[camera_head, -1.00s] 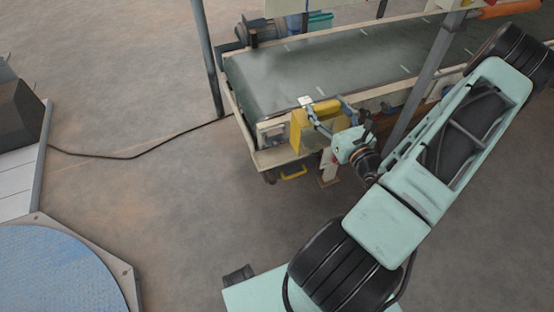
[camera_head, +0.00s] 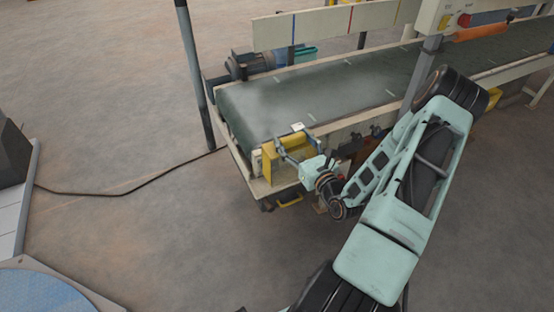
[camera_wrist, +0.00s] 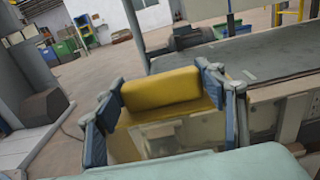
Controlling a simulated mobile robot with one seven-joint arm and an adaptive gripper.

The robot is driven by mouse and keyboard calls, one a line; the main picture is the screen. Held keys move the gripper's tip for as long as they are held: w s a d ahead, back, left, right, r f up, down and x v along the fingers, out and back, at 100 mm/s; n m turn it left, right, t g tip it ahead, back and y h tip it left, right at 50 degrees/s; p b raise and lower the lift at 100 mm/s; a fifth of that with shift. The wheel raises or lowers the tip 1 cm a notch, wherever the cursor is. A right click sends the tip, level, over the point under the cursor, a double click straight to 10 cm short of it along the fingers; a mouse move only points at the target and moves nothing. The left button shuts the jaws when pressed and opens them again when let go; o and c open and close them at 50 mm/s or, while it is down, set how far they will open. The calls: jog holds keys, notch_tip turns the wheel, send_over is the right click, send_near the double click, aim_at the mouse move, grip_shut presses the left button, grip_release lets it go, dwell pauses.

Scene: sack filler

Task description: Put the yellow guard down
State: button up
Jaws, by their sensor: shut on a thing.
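The yellow guard (camera_head: 268,161) is a bent yellow plate with a block-like top. It is at the near left corner of the conveyor, over the cream ledge below the belt; I cannot tell whether it touches the ledge. In the wrist view the guard (camera_wrist: 160,88) fills the middle, with its lower face partly hidden behind a pale part. My gripper (camera_wrist: 162,80) is shut on it, with one blue-grey finger at each side. In the head view my gripper (camera_head: 293,147) reaches the guard from the right.
The conveyor belt (camera_head: 320,90) runs to the upper right. A grey post (camera_head: 194,75) stands at its left end. A yellow handle (camera_head: 290,200) sits low under the ledge. A control box with a red button (camera_head: 464,20) is at upper right. Floor (camera_head: 130,240) at left is mostly clear.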

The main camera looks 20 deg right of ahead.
jog(key=w+a+f+b, duration=0.2)
jog(key=w+f+b, duration=0.2)
jog(key=f, duration=0.5)
jog(key=shift+w+a+f, duration=0.3)
jog(key=shift+w+a, duration=0.1)
jog(key=shift+w, duration=0.55)
jog(key=shift+f, duration=0.2)
jog(key=o, duration=1.8)
jog(key=shift+s+r, duration=0.1)
jog(key=shift+r, duration=0.1)
